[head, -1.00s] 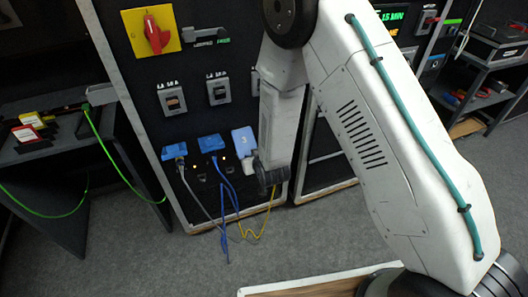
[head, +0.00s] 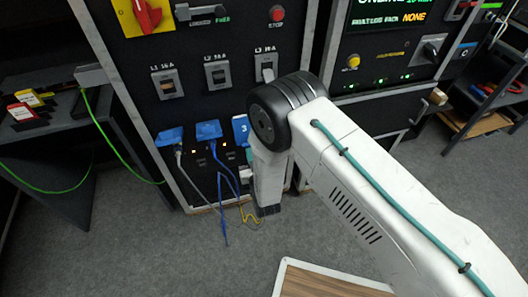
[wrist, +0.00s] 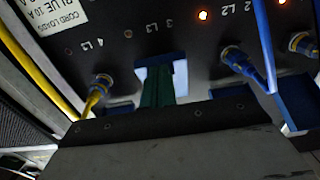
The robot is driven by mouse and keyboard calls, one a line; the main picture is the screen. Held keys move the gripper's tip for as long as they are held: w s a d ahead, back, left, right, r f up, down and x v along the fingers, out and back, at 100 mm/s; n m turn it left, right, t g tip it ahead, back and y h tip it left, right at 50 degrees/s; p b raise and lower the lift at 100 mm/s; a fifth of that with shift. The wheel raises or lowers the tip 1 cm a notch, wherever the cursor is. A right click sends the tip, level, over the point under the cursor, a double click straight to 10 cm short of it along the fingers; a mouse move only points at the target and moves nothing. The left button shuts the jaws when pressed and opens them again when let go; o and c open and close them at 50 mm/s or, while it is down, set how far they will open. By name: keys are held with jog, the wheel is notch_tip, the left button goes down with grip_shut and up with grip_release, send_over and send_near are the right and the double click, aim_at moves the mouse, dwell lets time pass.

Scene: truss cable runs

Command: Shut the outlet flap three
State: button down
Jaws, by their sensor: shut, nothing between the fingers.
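Outlet flap three (head: 241,127) is a blue flap marked 3 on the black panel, partly hidden behind my arm in the head view. It shows more of its face than the two blue flaps to its left; its exact angle is unclear. In the wrist view a pale blue-white patch, likely this flap (wrist: 146,75), lies behind my gripper (wrist: 157,88). The narrow dark green fingers are together with nothing between them. I cannot tell whether they touch the flap.
Two other blue flaps (head: 170,137) and (head: 208,130) stick out at left. Grey, blue and yellow cables hang below. The wrist view shows a yellow-cabled plug (wrist: 100,86) and a blue plug (wrist: 236,60) either side of my fingers. Grey floor lies in front.

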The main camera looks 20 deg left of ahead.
jog(key=shift+w+a+f, duration=0.45)
jog(key=shift+w+f, duration=0.15)
jog(key=shift+w, duration=0.15)
jog(key=shift+w+a+f, duration=0.4)
jog(key=shift+w+f, duration=0.2)
jog(key=shift+w, duration=0.1)
dwell(0.5)
